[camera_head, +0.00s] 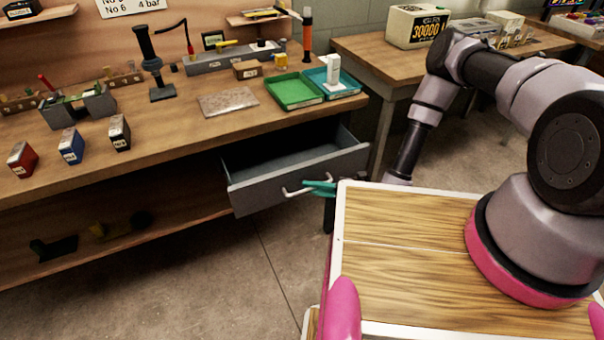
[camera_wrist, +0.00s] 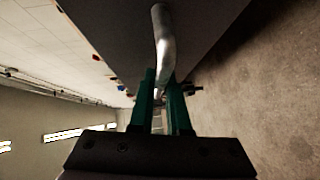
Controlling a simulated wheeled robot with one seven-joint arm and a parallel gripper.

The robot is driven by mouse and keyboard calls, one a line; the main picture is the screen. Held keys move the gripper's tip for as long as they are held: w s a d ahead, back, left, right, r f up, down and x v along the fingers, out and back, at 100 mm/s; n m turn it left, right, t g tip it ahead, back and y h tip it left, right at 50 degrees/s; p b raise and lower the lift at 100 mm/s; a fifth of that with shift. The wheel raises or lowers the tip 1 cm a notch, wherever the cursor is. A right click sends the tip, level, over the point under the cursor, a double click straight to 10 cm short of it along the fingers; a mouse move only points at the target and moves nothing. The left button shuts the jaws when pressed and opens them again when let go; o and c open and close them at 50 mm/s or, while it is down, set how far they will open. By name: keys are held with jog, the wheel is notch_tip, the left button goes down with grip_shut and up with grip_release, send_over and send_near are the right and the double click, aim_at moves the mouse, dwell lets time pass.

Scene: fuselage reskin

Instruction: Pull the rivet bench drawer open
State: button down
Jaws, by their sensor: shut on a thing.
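The grey rivet bench drawer (camera_head: 300,178) stands pulled out from under the wooden bench top in the head view, and its inside shows. Its front carries a pale bar handle (camera_head: 290,192). My gripper (camera_head: 318,187) has green fingers that are shut on this handle at its right part. In the wrist view the handle (camera_wrist: 163,45) runs down between the two green fingers of my gripper (camera_wrist: 161,85), with the dark drawer front (camera_wrist: 115,25) behind it. The part of the handle inside the fingers is partly hidden.
The bench top (camera_head: 185,127) holds a green tray (camera_head: 294,92), a teal tray (camera_head: 345,84), a flat plate (camera_head: 227,102) and several small boxes. A second table (camera_head: 375,58) stands at the back right. Bare floor (camera_head: 215,270) lies in front of the bench.

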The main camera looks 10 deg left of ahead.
jog(key=shift+s+d, duration=0.55)
jog(key=shift+s, duration=0.2)
jog(key=shift+s+d, duration=0.5)
jog(key=shift+s, duration=0.25)
jog(key=c, duration=0.9)
grip_release()
jog(key=v, duration=1)
jog(key=shift+s+d+r, duration=0.1)
jog(key=shift+d, duration=0.25)
